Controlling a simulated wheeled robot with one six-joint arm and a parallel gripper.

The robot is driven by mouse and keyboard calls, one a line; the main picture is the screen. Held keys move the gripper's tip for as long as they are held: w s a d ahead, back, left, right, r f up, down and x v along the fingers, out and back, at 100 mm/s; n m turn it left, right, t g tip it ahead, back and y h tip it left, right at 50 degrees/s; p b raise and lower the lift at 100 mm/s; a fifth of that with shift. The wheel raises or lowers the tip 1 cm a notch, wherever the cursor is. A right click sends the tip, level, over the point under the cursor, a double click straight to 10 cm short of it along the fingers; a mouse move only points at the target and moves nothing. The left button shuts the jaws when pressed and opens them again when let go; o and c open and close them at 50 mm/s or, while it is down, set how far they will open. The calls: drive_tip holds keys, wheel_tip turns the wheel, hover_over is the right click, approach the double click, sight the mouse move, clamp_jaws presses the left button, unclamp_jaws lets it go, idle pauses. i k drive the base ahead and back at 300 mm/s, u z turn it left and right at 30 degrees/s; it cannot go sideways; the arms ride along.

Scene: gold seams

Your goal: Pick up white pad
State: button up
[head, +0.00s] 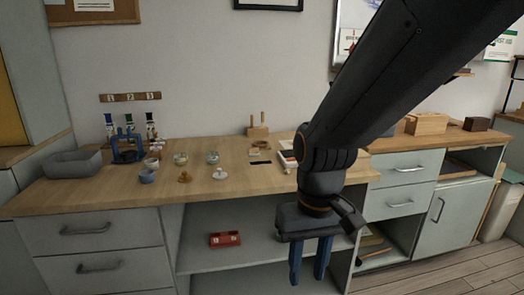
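A small white round piece with a knob on top (220,174) sits on the wooden worktop (90,196), near its front middle; it looks like the white pad, but it is too small to be sure. A similar tan-brown knobbed piece (185,177) stands to its left. My gripper (308,280) hangs in front of the bench, to the right of the white piece and lower in the picture. Its two blue fingers point down, apart, with nothing seen between them.
Small bowls (148,177) and jars (180,158) stand left and behind. A blue stand (127,148) and grey basin (73,163) are at the far left. A red block (224,239) lies on the shelf below. My arm hides part of the worktop's right.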

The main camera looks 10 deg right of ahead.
sight(252, 152)
drive_tip(key=z, duration=0.9)
drive_tip(key=i, duration=1)
drive_tip(key=u, duration=1.1)
